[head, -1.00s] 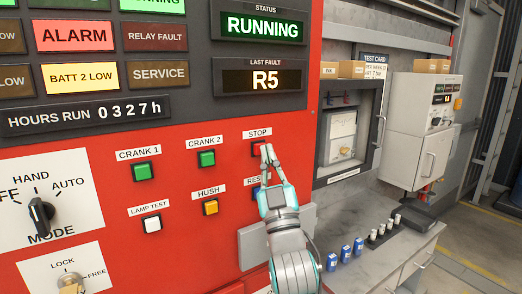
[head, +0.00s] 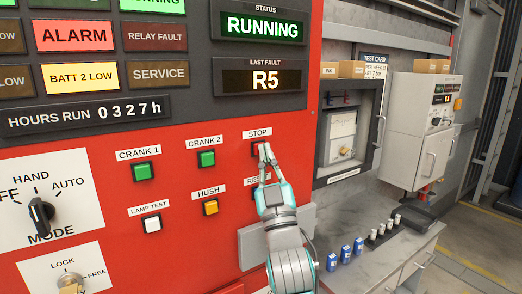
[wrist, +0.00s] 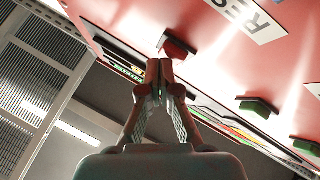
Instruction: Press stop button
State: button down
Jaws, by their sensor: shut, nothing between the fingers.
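The red stop button (head: 256,149) sits under the STOP label (head: 257,133) on the red panel (head: 110,190). My gripper (head: 266,152) is shut and empty, with its fingertips at the button and covering part of it in the head view. In the wrist view the shut fingertips (wrist: 161,68) are just below a red button (wrist: 177,49) on the panel. I cannot tell for sure whether they touch it. The status display (head: 262,26) reads RUNNING.
The reset button below is mostly hidden by my gripper. Green crank 2 (head: 206,158) and amber hush (head: 210,207) buttons are to the left. A bench (head: 400,240) with small blue and white items stands to the right.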

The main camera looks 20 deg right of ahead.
jog(key=shift+w, duration=0.25)
jog(key=shift+s, duration=0.15)
dwell(0.5)
jog(key=shift+s+d, duration=0.2)
jog(key=shift+s, duration=0.55)
jog(key=s, duration=0.2)
jog(key=s+d, duration=0.1)
jog(key=s, duration=0.1)
jog(key=shift+s+d, duration=0.2)
jog(key=shift+s, duration=0.2)
jog(key=shift+f, duration=0.1)
dwell(0.4)
